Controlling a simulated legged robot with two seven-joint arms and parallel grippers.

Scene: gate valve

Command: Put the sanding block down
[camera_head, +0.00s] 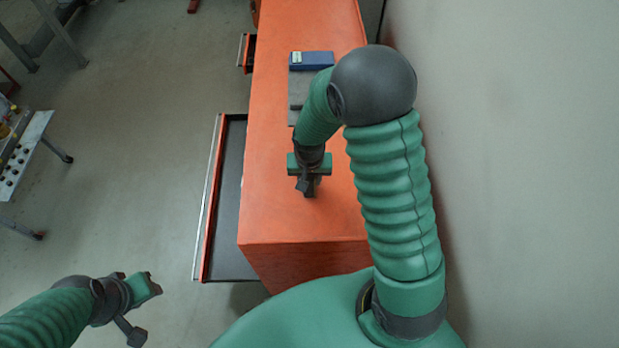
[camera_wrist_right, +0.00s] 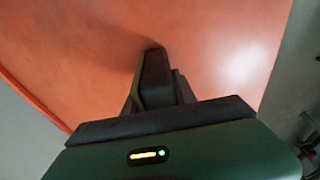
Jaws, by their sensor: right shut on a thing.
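My right gripper (camera_head: 309,188) is over the orange cabinet top (camera_head: 275,200), near its front end. In the right wrist view the gripper (camera_wrist_right: 157,85) is shut on a narrow dark block, which I take to be the sanding block (camera_wrist_right: 155,70). The block is seen nearly end-on against the orange surface, with a soft shadow to its left. I cannot tell whether it touches the surface. In the head view my wrist and gripper mostly hide it. My left gripper (camera_head: 150,284) is low at the left, over the floor and away from the cabinet; its jaw opening is unclear.
A blue box (camera_head: 312,60) with a pale label lies farther back on the cabinet. Grey flat pieces (camera_head: 298,95) lie in front of it, partly behind my arm. An open drawer (camera_head: 228,200) juts out left. A wall (camera_head: 510,150) stands close right. The near cabinet top is clear.

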